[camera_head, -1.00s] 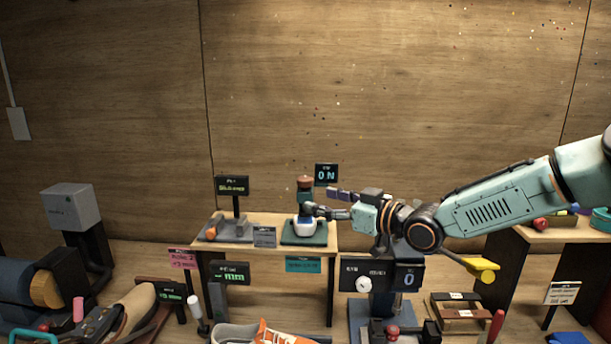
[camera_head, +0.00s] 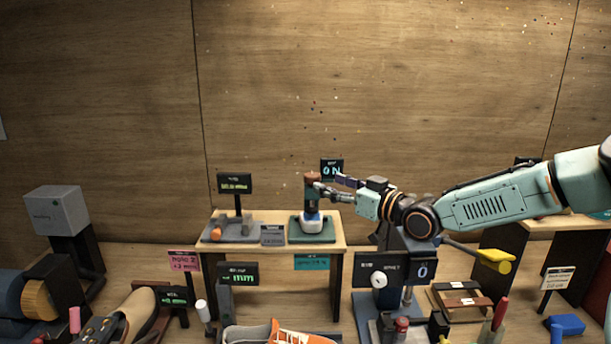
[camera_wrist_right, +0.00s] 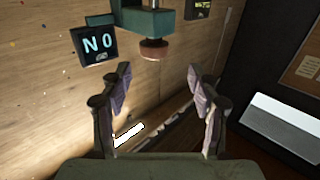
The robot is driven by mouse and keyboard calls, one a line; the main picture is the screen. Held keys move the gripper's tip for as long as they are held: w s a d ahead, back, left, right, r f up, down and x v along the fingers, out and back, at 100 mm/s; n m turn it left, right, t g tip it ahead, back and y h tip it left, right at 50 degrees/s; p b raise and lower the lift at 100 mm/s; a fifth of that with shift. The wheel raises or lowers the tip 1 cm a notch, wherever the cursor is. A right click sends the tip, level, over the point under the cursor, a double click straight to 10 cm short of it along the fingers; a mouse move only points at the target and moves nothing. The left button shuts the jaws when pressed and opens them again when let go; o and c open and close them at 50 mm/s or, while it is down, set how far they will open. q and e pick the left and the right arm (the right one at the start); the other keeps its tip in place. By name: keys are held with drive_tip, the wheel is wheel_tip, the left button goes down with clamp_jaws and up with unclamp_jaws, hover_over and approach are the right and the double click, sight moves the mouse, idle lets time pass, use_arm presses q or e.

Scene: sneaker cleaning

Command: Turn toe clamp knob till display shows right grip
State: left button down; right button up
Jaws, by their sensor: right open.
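The toe clamp is a teal post with a reddish-brown knob (camera_head: 312,177) on top and a white and blue piece at its foot, on a green base (camera_head: 326,230) on the small wooden bench. The display (camera_wrist_right: 95,43) also shows there. My left gripper is not in view.
Left on the bench are a grey tool base (camera_head: 234,232) and a black sign (camera_head: 234,184). Below stand a stand with a white dial (camera_head: 378,280), a lever with a yellow handle (camera_head: 495,259), and an orange sneaker (camera_head: 300,337).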

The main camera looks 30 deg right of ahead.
sight(318, 179)
drive_tip(key=x, duration=0.2)
drive_tip(key=b+x, duration=0.1)
drive_tip(key=x, duration=0.2)
drive_tip(key=shift+w+d+f, duration=0.2)
drive_tip(key=shift+w+d, duration=0.05)
drive_tip(key=shift+w, duration=0.15)
drive_tip(key=shift+w+d, duration=0.1)
drive_tip(key=shift+w, duration=0.75)
drive_tip(key=shift+w+a+r, duration=0.1)
drive_tip(key=shift+w+a, duration=0.05)
drive_tip(key=shift+a, duration=0.2)
drive_tip(key=shift+d, duration=0.25)
drive_tip(key=c, duration=0.4)
drive_tip(key=shift+a, duration=0.15)
drive_tip(key=c, duration=0.5)
drive_tip(key=shift+c, duration=1.4)
